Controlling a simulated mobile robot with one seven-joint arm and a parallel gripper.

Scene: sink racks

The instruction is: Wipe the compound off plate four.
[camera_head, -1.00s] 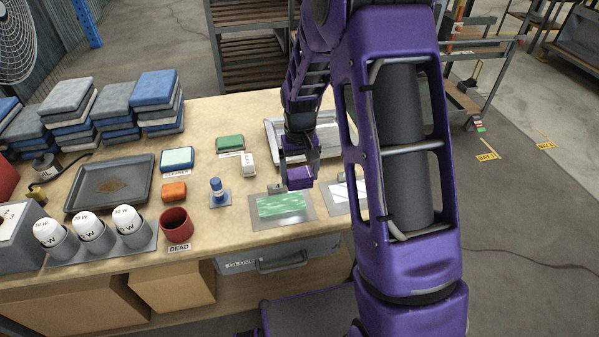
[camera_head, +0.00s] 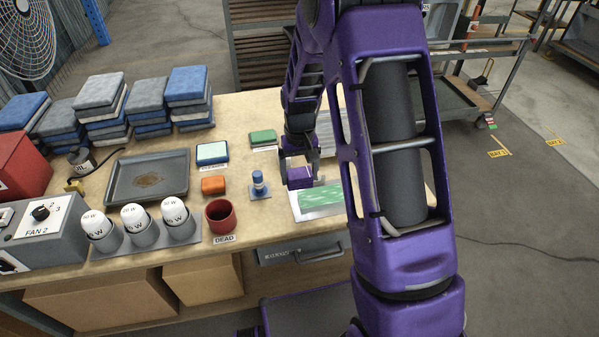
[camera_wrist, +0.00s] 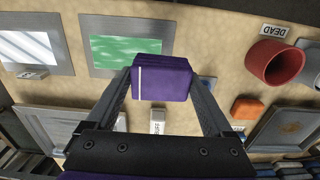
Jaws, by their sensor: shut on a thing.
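My gripper (camera_head: 300,172) is shut on a purple block (camera_head: 299,178), which also shows between the fingers in the wrist view (camera_wrist: 162,80). A grey plate (camera_head: 298,208) carries a streaky green layer (camera_head: 321,198). In the wrist view the green layer (camera_wrist: 120,50) fills the plate's middle. The block overlaps the plate's far left edge in the head view; I cannot tell whether it touches. No number on this plate is readable now. A second plate (camera_wrist: 65,60) with a bright, shiny face lies beside it in the wrist view; my arm hides it in the head view.
A red cup (camera_head: 220,217) marked DEAD, an orange block (camera_head: 213,186) and a grey tray (camera_head: 116,187) lie further left. A white labelled object (camera_wrist: 157,121) is close to the gripper in the wrist view.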

